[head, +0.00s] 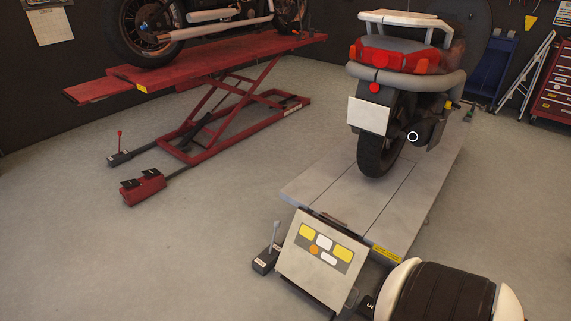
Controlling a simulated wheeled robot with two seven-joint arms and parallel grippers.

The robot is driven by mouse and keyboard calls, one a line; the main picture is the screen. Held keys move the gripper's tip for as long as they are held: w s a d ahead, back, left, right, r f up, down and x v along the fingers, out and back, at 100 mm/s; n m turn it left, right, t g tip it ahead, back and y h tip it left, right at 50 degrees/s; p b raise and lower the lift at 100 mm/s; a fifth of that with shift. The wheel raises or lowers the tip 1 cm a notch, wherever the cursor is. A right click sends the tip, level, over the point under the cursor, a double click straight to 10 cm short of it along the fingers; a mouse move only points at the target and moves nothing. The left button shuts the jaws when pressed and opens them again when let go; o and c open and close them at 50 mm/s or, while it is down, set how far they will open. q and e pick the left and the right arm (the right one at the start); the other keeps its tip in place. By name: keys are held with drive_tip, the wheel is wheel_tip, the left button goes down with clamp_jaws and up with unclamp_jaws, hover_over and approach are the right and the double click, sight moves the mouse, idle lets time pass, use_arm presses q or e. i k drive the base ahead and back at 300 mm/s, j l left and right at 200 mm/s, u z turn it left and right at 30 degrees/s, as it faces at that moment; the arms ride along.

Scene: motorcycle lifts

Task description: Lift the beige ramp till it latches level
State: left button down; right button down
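The beige ramp (285,262) is at the bottom centre of the head view, at the near end of the low beige lift platform (315,188). It slopes down toward me from the platform's end edge and is not level with it. A grey patch with yellow, white and orange marks covers part of its face. Dark hinge parts show at its upper edge; the latch cannot be made out.
A scooter (376,115) stands on the beige platform. A small pedal box with a lever (265,261) sits left of the ramp. A raised red lift (215,62) bears another motorcycle. A red pedal box (143,188) lies before it. The floor between the lifts is clear.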

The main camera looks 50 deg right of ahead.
sight(326, 262)
drive_tip(key=k+l+u, duration=0.1)
drive_tip(key=u, duration=0.4)
drive_tip(key=k+l+u, duration=0.15)
drive_tip(key=u, duration=0.3)
drive_tip(key=k+u, duration=0.1)
drive_tip(key=u, duration=0.4)
drive_tip(key=k+u, duration=0.2)
drive_tip(key=u, duration=0.25)
drive_tip(key=k+l+u, duration=0.25)
drive_tip(key=k+u, duration=0.25)
drive_tip(key=k, duration=0.25)
